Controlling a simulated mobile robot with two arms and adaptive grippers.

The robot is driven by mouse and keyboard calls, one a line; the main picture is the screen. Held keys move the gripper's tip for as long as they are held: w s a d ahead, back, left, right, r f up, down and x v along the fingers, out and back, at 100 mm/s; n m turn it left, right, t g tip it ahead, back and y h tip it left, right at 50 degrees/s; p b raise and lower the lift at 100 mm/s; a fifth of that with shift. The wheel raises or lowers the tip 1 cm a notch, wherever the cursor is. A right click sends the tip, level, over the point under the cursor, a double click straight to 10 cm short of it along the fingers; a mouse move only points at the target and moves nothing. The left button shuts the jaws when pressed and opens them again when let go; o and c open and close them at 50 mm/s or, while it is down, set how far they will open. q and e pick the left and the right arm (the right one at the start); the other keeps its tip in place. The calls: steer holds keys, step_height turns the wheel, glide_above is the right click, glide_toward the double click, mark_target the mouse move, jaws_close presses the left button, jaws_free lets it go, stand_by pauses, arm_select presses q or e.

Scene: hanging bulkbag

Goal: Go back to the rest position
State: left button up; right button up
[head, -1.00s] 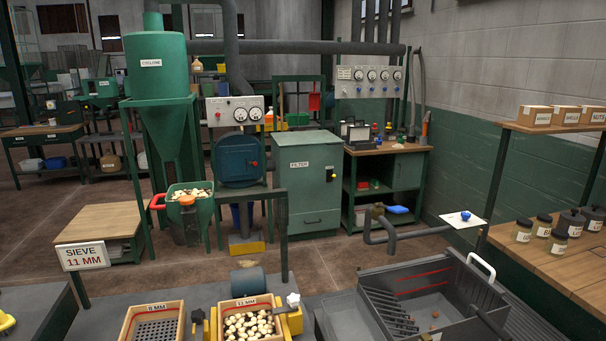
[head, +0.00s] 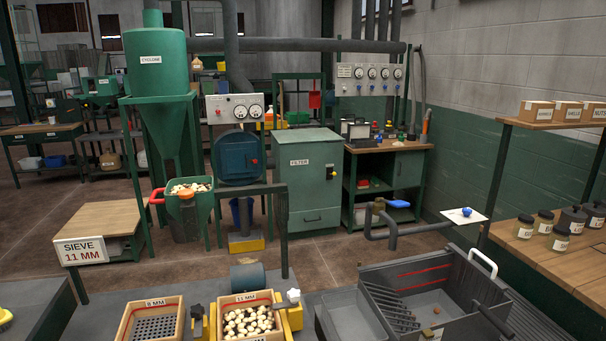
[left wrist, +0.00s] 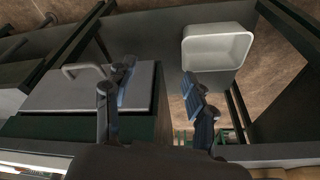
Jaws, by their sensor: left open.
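My left gripper (left wrist: 158,76) shows in the left wrist view. Its two blue-padded fingers are spread apart with nothing between them. Below the fingers lie a grey lid or panel with a bar handle (left wrist: 85,70) to the left and a white open bin (left wrist: 216,50) to the right. I cannot tell whether the fingers touch either. Neither gripper can be made out in the head view. My right gripper does not show in any view.
In the head view, an 8 MM sieve box (head: 124,327) and an 11 MM box of pale pieces (head: 247,298) stand in front. A dark grey tray (head: 482,300) is at lower right. A wooden shelf with jars (head: 530,262) borders the right. Open floor (head: 335,250) lies beyond.

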arm_select(q)
steer(key=s+a+f+g+b, duration=0.1)
steer(key=s+f+b, duration=0.3)
steer(key=f, duration=1.2)
steer(key=s+f+b, duration=0.1)
steer(key=s+f, duration=0.6)
steer(key=f, duration=0.9)
steer(key=s+a+f+g+b, duration=0.1)
steer(key=s+a+f+b, duration=0.1)
steer(key=s+f, duration=0.5)
steer(key=shift+s+a+f, duration=0.15)
steer(key=shift+s+f, duration=0.25)
steer(key=shift+s, duration=0.6)
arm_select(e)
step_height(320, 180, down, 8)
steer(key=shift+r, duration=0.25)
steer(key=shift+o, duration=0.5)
